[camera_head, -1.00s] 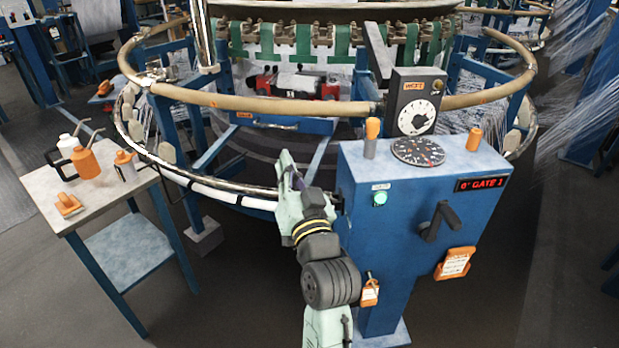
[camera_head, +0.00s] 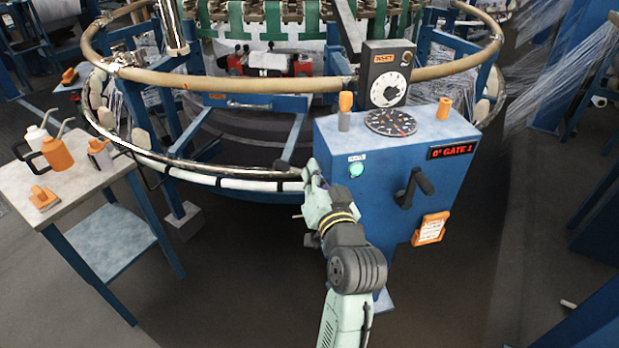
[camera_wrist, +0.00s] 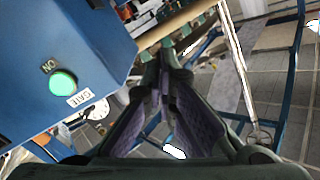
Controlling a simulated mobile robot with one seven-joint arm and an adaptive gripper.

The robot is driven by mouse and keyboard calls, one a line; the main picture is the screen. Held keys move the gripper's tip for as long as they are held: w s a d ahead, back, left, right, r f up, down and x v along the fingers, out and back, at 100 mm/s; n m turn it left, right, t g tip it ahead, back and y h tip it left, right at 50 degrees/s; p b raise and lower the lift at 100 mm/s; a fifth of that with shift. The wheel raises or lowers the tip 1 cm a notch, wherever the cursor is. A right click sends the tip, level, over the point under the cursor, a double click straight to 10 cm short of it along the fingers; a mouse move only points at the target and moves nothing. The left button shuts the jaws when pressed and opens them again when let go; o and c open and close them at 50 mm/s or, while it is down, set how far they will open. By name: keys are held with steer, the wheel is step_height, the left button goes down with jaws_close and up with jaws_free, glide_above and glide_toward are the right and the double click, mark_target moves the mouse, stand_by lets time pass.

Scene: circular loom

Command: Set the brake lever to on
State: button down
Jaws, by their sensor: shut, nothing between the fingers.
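Two orange-topped handles stand on the top, one at the left (camera_head: 345,110) and one at the right (camera_head: 444,108). I cannot tell which of these is the brake lever; no brake label is readable. My gripper (camera_head: 311,172) is shut and empty, at the box's left edge. In the wrist view its fingers (camera_wrist: 166,62) point past the box side (camera_wrist: 60,50), touching no lever that I can see.
A lit green button (camera_head: 355,169) sits on the box front, left of the lever. The loom's ring (camera_head: 230,172) runs behind my gripper. A side table (camera_head: 110,180) with oil cans stands left.

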steer(key=shift+w+a+f+b, duration=0.15)
steer(key=shift+w+b, duration=0.25)
steer(key=shift+b, duration=1.2)
steer(key=shift+w+f+b, duration=0.15)
steer(key=shift+w+b, duration=0.25)
steer(key=shift+b, duration=1.2)
steer(key=p, duration=0.2)
glide_above(293, 169)
steer(key=s+d, duration=0.3)
steer(key=s, duration=0.1)
steer(key=a+f, duration=0.1)
steer(key=w+a+f, duration=0.1)
steer(key=f, duration=0.1)
steer(key=shift+w+a, duration=0.2)
steer(key=shift+a, duration=0.15)
steer(key=shift+f, duration=0.15)
steer(key=shift+a+f+n, duration=0.15)
steer(key=shift+a+n, duration=0.1)
steer(key=shift+n, duration=0.05)
